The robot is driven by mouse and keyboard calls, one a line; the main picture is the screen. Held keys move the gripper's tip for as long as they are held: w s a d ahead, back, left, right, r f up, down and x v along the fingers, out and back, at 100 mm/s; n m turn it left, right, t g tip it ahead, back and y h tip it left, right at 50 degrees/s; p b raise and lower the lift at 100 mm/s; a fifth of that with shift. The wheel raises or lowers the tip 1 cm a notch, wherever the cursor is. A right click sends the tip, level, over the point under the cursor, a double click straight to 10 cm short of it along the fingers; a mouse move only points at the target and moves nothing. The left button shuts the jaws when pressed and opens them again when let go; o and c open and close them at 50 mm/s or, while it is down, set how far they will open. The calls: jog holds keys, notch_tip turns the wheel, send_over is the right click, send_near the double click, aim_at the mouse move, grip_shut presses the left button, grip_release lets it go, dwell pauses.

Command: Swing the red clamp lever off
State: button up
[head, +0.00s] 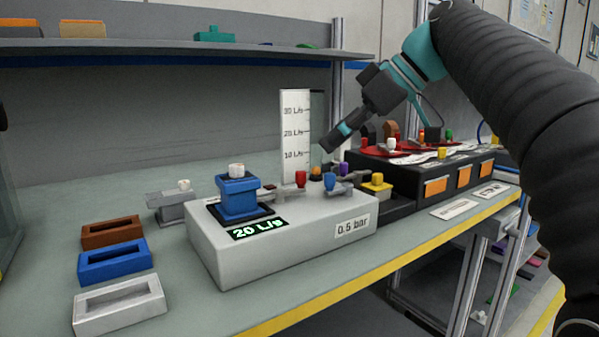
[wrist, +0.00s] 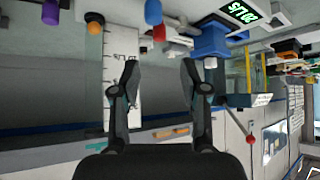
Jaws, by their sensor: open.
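The red clamp lever (head: 300,179) shows as a red knob on a grey bar, on top of the light grey module (head: 290,245), between the blue block and a blue-knobbed lever (head: 329,181). In the wrist view, which looks upside down, a red knob (wrist: 159,33) shows beside a blue knob (wrist: 153,12), beyond the fingertips. My gripper (head: 328,143) is above and behind the module top, to the right of the red knob and apart from it. In the wrist view my gripper (wrist: 160,76) has its fingers spread with nothing between them.
The blue block (head: 238,197) with a white knob stands left of the lever. A white flow scale (head: 295,132) rises behind it. An orange knob (head: 315,173) and yellow-knobbed block (head: 377,184) are at right. Brown, blue and white trays (head: 120,308) lie left. A dark cabinet (head: 415,178) stands right.

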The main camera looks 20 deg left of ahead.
aim_at(301, 171)
jog(key=x, duration=1)
jog(key=shift+d, duration=0.1)
grip_shut()
